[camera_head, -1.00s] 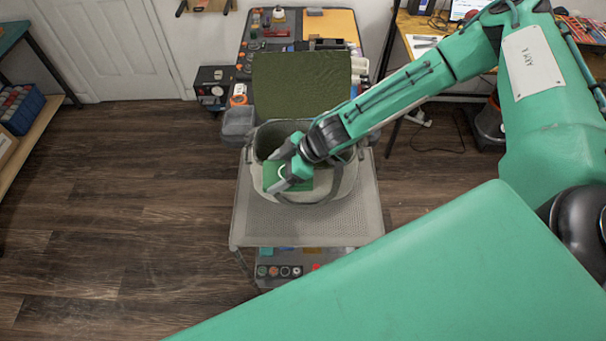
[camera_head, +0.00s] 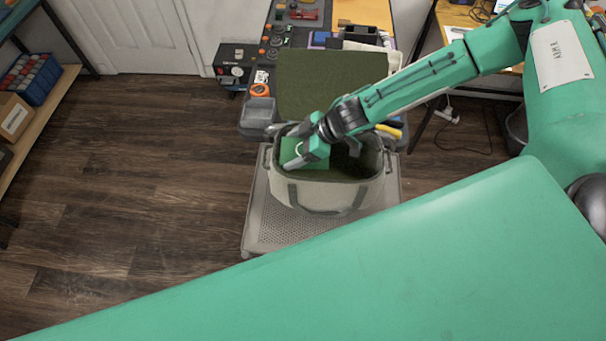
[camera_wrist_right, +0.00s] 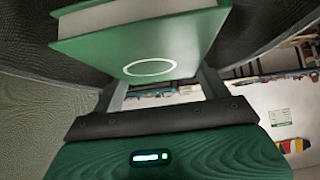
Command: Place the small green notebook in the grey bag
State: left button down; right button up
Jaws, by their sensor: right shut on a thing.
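The small green notebook (camera_head: 291,150) is held at the left part of the grey bag's mouth. My right gripper (camera_head: 297,161) is shut on it. In the right wrist view the notebook (camera_wrist_right: 150,45) fills the top, with its pale page edge and a white ring on the cover, between the two fingers. Grey fabric shows on both sides of it. The grey bag (camera_head: 322,196) stands upright and open, with a dark inside. How deep the notebook sits in the mouth cannot be told. My left gripper is not in view.
The bag stands on a grey perforated platform (camera_head: 262,225). Behind it are a dark green mat (camera_head: 325,82), a small grey bin (camera_head: 258,112) and a tool-covered bench. Yellow-handled tools lie right of the bag. The wooden floor at left is clear.

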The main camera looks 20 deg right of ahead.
notch_tip(320, 180, down, 12)
jog(key=shift+w+f+p, duration=0.15)
jog(key=shift+p, duration=0.2)
jog(key=shift+f, duration=0.6)
notch_tip(320, 180, down, 3)
jog(key=shift+r, duration=0.1)
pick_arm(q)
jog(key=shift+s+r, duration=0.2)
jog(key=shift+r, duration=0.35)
pick_arm(e)
jog(key=shift+f, duration=0.4)
jog(key=shift+f, duration=0.1)
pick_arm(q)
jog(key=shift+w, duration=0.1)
pick_arm(e)
jog(key=o, duration=1.1)
jog(key=shift+c, duration=0.2)
